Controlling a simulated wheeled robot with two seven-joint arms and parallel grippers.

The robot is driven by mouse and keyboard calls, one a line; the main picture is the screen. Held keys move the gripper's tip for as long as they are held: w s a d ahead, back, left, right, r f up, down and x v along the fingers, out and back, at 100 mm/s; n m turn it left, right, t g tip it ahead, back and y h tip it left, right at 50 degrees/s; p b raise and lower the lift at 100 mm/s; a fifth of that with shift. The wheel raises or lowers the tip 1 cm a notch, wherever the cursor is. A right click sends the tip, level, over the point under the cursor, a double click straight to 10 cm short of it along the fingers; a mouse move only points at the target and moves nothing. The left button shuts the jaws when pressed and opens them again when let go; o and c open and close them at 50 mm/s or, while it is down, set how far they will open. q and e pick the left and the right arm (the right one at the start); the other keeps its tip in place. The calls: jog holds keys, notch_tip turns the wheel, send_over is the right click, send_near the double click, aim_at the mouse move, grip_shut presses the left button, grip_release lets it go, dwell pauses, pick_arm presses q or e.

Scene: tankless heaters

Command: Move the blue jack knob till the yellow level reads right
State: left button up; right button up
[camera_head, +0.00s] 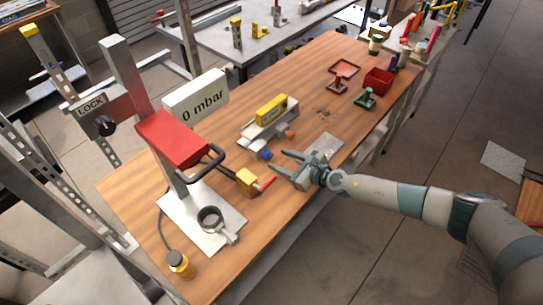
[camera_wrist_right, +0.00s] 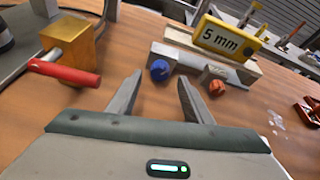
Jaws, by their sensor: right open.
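The blue jack knob (camera_head: 265,155) sits at the near left end of a grey levelling base on the wooden table. It also shows in the right wrist view (camera_wrist_right: 159,70), ahead of my fingers. An orange knob (camera_head: 290,134) is beside it on the same base. The yellow level (camera_head: 271,109) rests on top of the base and reads "5 mm" in the right wrist view (camera_wrist_right: 228,38). My right gripper (camera_head: 279,162) is open and empty, with its fingers pointing toward the blue knob and apart from it. My left gripper is not in view.
A brass block with a red handle (camera_head: 247,181) stands left of my right gripper. A red press stand (camera_head: 172,138) with a "0 mbar" display (camera_head: 197,105) is further left. A red bin (camera_head: 378,79) and small green and red stands are at the far right.

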aim_at(270, 156)
jog(key=shift+w+a+f, duration=0.15)
jog(key=shift+w+a, duration=0.3)
jog(key=shift+a, duration=0.05)
jog(key=shift+w+a+f, duration=0.25)
jog(key=shift+w+f, duration=0.1)
jog(key=shift+w, duration=0.05)
jog(key=shift+w+a+f+b, duration=0.35)
jog(key=shift+b, duration=0.05)
jog(key=shift+b+x, duration=0.4)
jog(key=shift+x, duration=0.5)
jog(key=shift+r, duration=0.15)
jog(key=c, duration=1.1)
